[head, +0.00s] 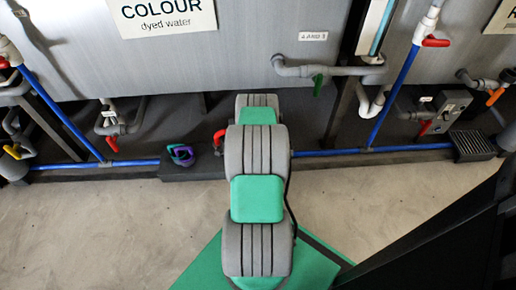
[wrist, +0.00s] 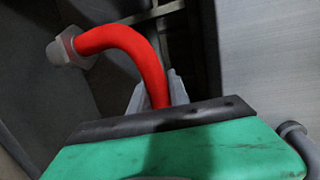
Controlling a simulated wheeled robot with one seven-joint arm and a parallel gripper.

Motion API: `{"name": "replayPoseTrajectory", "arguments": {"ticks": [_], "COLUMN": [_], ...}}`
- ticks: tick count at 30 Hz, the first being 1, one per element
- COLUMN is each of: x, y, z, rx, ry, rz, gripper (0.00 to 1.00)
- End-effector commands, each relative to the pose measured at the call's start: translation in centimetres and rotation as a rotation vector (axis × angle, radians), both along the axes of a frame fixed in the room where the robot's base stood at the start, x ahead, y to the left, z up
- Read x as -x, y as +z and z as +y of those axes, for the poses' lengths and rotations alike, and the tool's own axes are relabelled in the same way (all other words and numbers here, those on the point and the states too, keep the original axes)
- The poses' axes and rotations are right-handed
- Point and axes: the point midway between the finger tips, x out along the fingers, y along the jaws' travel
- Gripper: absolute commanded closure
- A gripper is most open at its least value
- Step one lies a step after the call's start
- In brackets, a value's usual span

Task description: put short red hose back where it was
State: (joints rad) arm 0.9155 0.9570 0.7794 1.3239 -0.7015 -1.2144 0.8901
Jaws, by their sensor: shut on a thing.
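The short red hose (wrist: 128,42) shows in the wrist view as a curved tube, bending from upper left down to my gripper. My gripper (wrist: 157,93) is shut on its lower end, with a grey finger on each side. The hose's other end meets a grey hex fitting (wrist: 72,48) at the left; I cannot tell whether that fitting is part of the hose or fixed to something behind. In the head view my arm hides the gripper. A small red piece (head: 219,136) shows just left of the arm; I cannot tell whether it is the hose.
A grey tank (head: 240,65) with a COLOUR sign (head: 166,16) stands ahead. Blue pipes (head: 400,85) and valves with coloured handles run along its front. Purple and teal rings (head: 181,154) sit on the dark plinth left of my arm. The floor (head: 120,215) in front is clear at left.

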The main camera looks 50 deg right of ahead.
Motion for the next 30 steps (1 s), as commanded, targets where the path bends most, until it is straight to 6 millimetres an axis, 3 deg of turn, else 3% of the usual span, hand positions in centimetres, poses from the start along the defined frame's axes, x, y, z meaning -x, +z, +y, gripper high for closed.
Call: {"name": "replayPoseTrajectory", "arguments": {"ticks": [1,6,12,18,24,30], "x": [1.0,3.3,5.0,5.6,5.8,5.8], "y": [-1.5,-3.4,-7.3,-8.7,-12.1,-11.8], "z": [-1.7,-5.5,-8.3,-9.5,-9.8,-9.8], "rx": [0.001,0.003,0.002,0.003,0.001,0.002], "ry": [-0.012,-0.007,-0.002,0.000,0.002,0.001], "rz": [-0.002,-0.001,-0.001,0.000,0.001,0.000], "gripper": [1.00,1.00,1.00,1.00,1.00,1.00]}}
